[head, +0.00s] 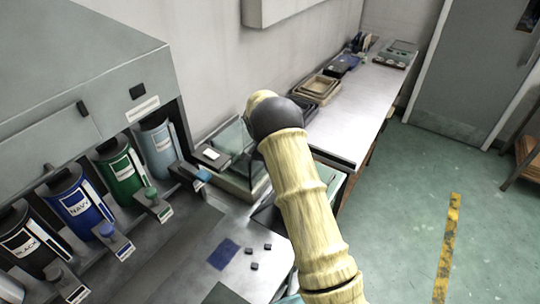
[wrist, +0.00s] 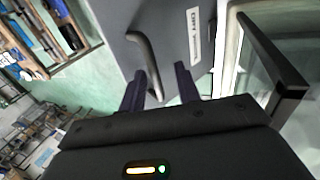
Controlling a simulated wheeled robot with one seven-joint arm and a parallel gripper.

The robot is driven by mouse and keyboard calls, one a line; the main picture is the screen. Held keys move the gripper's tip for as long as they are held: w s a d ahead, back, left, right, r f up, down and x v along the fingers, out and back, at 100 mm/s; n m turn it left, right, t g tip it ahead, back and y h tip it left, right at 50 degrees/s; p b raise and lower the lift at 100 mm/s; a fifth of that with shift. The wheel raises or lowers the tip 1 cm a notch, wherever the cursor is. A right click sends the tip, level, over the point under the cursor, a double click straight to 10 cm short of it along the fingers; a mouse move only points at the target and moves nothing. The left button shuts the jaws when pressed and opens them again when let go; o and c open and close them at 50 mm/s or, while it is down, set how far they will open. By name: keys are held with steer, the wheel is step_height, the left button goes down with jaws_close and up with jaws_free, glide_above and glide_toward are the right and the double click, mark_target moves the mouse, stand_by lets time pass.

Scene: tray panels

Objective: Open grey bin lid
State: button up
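In the wrist view a grey panel (wrist: 172,32) with a curved grey bar handle (wrist: 146,52) fills the upper middle; it may be the bin lid. A white label (wrist: 194,44) is on it, its text too small to read surely. My gripper (wrist: 160,88) is open, its two dark fingers apart on either side of the handle's lower end. I cannot tell whether they touch it, and nothing is visibly gripped. In the head view my arm hides the gripper and the handle, and I cannot make out a grey lid with certainty.
A grey machine with labelled canisters, including a navy one (head: 76,202) and a green one (head: 122,172), stands at left. A glass-sided box (head: 232,140) is beside my arm. A long bench (head: 345,118) with trays (head: 315,90) runs behind.

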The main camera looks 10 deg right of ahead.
steer(key=b+v, duration=0.2)
steer(key=v, duration=1.5)
steer(key=shift+s+b, duration=0.15)
steer(key=shift+b, duration=0.15)
steer(key=shift+d, duration=0.1)
steer(key=shift+d, duration=0.15)
steer(key=c, duration=0.5)
steer(key=shift+d+f, duration=0.2)
steer(key=shift+d, duration=0.15)
jaws_close()
steer(key=s+d+f+t+y+p, duration=0.1)
steer(key=d+f+y+p, duration=0.25)
steer(key=d, duration=0.35)
steer(key=s+d+f+t+y+p, duration=0.1)
steer(key=s+f+t+y+p, duration=0.1)
steer(key=s+t, duration=0.3)
steer(key=s, duration=0.4)
steer(key=shift+p, duration=0.4)
